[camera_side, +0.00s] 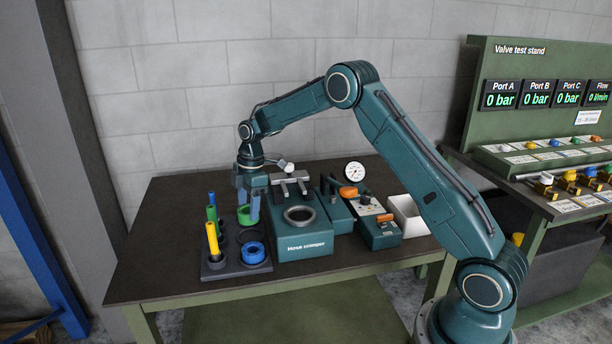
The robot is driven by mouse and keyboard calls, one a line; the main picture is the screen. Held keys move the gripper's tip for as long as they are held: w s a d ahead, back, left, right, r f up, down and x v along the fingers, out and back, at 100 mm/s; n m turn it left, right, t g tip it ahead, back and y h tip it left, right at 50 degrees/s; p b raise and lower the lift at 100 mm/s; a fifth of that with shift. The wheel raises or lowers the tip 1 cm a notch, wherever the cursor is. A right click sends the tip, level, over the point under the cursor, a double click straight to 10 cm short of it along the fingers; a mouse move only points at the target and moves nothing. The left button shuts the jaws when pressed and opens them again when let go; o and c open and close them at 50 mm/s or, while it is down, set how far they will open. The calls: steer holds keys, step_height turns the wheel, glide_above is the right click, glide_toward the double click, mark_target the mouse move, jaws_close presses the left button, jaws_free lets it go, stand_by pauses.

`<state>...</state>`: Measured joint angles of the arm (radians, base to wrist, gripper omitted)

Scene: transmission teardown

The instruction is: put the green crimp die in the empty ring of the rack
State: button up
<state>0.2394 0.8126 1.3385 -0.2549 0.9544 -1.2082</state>
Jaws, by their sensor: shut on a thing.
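The green crimp die (245,215) is between the fingers of my gripper (248,212), which is shut on it. My gripper points down over the back right part of the dark rack (236,271). I cannot tell whether the die rests in a ring or hangs just above one, as the fingers cover part of it. A blue die (253,253) sits in the front right of the rack. A dark ring (250,236) lies between the blue die and the green die.
Yellow (212,238), green and blue upright cylinders stand along the rack's left side. The teal hose crimper (303,245) stands close to the right of the rack. A gauge unit (380,233) and a white bin (408,215) are further right. The table's left side is clear.

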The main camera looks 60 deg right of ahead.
steer(key=shift+f, duration=0.85)
steer(key=shift+f, duration=2.15)
steer(key=shift+f, duration=0.15)
steer(key=o, duration=1.3)
steer(key=shift+c, duration=0.2)
steer(key=r, duration=0.4)
steer(key=d+r, duration=0.1)
steer(key=r, duration=0.6)
steer(key=shift+s+d+r, duration=0.3)
steer(key=shift+r, duration=0.3)
